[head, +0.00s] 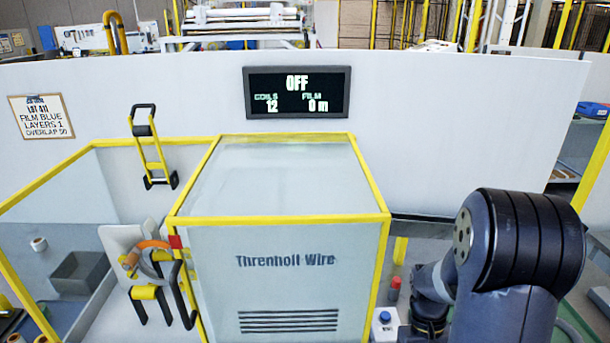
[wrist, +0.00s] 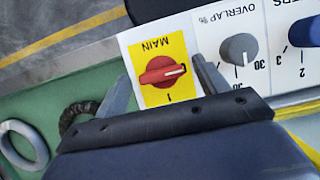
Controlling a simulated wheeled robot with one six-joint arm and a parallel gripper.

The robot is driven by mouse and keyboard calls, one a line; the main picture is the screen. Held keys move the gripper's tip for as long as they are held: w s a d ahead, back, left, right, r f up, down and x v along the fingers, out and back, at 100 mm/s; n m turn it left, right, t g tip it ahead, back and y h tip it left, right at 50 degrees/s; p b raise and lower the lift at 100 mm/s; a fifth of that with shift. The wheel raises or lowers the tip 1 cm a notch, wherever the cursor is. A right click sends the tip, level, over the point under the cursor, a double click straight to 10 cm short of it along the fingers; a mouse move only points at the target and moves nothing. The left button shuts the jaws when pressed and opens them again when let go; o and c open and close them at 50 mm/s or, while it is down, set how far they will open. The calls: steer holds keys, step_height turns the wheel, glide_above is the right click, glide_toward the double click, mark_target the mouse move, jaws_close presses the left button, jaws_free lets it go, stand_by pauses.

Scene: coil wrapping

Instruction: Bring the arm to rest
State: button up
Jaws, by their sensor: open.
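My gripper (wrist: 160,68) is open in the wrist view, its two grey fingers apart with nothing held between them. The red main switch (wrist: 161,71) on its yellow plate (wrist: 151,51) shows between the fingers; I cannot tell whether they touch it. The switch label looks upside down here. My arm (head: 515,245) rises at the right of the head view, bent, and its gripper end is hidden there. The wall display (head: 297,92) reads OFF, coils 12, film 0 m.
A grey overlap knob (wrist: 239,48) and a blue knob (wrist: 304,32) are right of the switch. The yellow-framed Threnholl Wire cabinet (head: 285,260) stands mid-view, left of my arm. A small box with a blue button (head: 385,317) is between them. A hand truck (head: 152,150) is behind.

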steer(key=shift+r, duration=0.1)
steer(key=v, duration=1)
steer(key=x, duration=1)
steer(key=shift+s+f, duration=0.1)
steer(key=shift+f, duration=0.15)
steer(key=shift+d+r+m+y, duration=0.1)
steer(key=shift+m+y, duration=0.2)
steer(key=shift+m, duration=0.3)
steer(key=m+y, duration=0.1)
steer(key=m, duration=0.2)
steer(key=m+t+y, duration=0.1)
steer(key=m, duration=0.2)
steer(key=shift+d+m, duration=0.15)
steer(key=shift+m, duration=0.15)
steer(key=m, duration=0.2)
steer(key=m+t+y, duration=0.1)
steer(key=m, duration=0.2)
steer(key=shift+s+d+t+y, duration=0.1)
steer(key=shift+t+y, duration=0.2)
steer(key=m+t, duration=0.1)
steer(key=m, duration=0.1)
steer(key=m+b, duration=0.1)
steer(key=m, duration=0.2)
steer(key=shift+s+t, duration=0.15)
steer(key=shift+t, duration=0.25)
steer(key=shift+d+r, duration=0.1)
steer(key=shift+r, duration=0.2)
steer(key=shift+d+r, duration=0.2)
steer(key=shift+r, duration=0.35)
